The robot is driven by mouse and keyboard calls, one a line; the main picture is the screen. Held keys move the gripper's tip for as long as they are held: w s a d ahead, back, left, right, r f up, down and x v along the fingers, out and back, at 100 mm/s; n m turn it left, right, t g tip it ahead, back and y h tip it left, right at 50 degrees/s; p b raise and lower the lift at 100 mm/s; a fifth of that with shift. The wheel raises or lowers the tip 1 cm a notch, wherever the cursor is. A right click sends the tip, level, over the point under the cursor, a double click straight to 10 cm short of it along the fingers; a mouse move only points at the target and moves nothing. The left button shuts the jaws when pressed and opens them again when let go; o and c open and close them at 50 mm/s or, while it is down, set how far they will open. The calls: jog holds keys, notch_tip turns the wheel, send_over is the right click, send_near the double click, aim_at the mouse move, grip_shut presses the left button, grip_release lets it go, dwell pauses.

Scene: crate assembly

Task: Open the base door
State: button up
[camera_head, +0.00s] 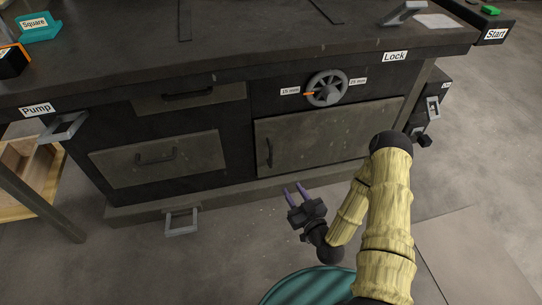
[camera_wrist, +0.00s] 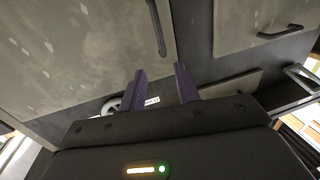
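The base door (camera_head: 325,138) is a grey-brown panel in the lower right of the dark cabinet, and it looks closed. Its dark upright handle (camera_head: 268,152) is near its left edge. My gripper (camera_head: 294,190) is in front of the cabinet, below and a little right of the handle in the head view. Its purple fingers are spread apart, with nothing between them. In the wrist view the door (camera_wrist: 75,50) fills the upper left, with its handle (camera_wrist: 157,26) beyond the fingertips (camera_wrist: 160,68) and not touching them.
Left of the door is a large drawer (camera_head: 130,165) with a handle (camera_head: 155,157). A smaller drawer (camera_head: 200,97) is above it. A dial (camera_head: 327,89) is above the door. A grey pedal-like loop (camera_head: 181,224) juts out low at the front. Open floor lies before the cabinet.

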aim_at(272, 156)
jog(key=b+x, duration=0.7)
jog(key=x, duration=0.9)
jog(key=shift+w+a+f, duration=0.1)
jog(key=shift+w+a, duration=0.05)
jog(key=shift+w, duration=0.1)
jog(key=shift+w+a, duration=0.15)
jog(key=shift+w, duration=0.2)
grip_shut()
